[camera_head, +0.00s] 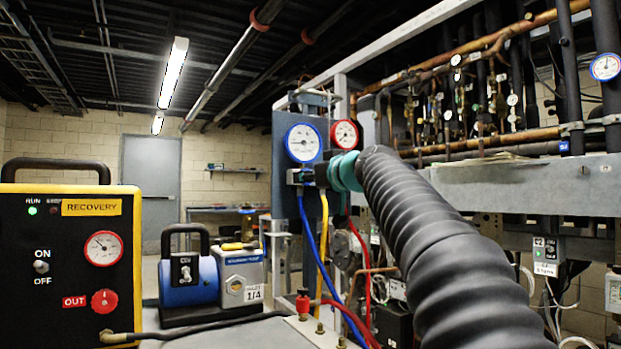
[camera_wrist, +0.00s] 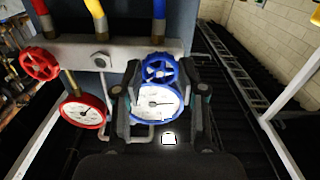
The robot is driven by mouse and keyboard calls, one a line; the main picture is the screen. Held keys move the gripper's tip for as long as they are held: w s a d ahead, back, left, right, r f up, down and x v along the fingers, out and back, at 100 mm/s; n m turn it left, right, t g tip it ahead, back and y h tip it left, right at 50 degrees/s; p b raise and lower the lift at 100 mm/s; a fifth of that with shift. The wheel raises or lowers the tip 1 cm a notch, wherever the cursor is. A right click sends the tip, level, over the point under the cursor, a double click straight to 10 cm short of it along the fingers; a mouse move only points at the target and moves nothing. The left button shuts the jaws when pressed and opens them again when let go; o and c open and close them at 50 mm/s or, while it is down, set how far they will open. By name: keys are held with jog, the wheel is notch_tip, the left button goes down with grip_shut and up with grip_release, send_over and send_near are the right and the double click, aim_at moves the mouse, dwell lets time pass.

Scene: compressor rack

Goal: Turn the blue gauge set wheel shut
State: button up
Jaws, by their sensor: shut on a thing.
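The blue set wheel (camera_wrist: 160,69) shows in the wrist view on the grey manifold (camera_wrist: 117,50), beside the blue-rimmed gauge (camera_wrist: 157,102). My gripper (camera_wrist: 160,75) has one dark finger on each side of the wheel and is shut on it. The exact finger contact is hard to make out. In the head view the blue gauge (camera_head: 303,143) faces me on the dark panel.
A red wheel (camera_wrist: 40,64) and red gauge (camera_wrist: 83,110) sit left of my gripper in the wrist view. Blue and yellow hoses (camera_head: 322,245) hang below the manifold in the head view. The recovery unit (camera_head: 70,255) and blue pump (camera_head: 188,285) stand at left. Copper pipes (camera_head: 480,140) run at right.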

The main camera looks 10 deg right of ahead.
jog(key=shift+m+p, duration=4.2)
jog(key=shift+m, duration=8.8)
jog(key=o, duration=1.1)
jog(key=shift+o, duration=0.2)
jog(key=v, duration=1.2)
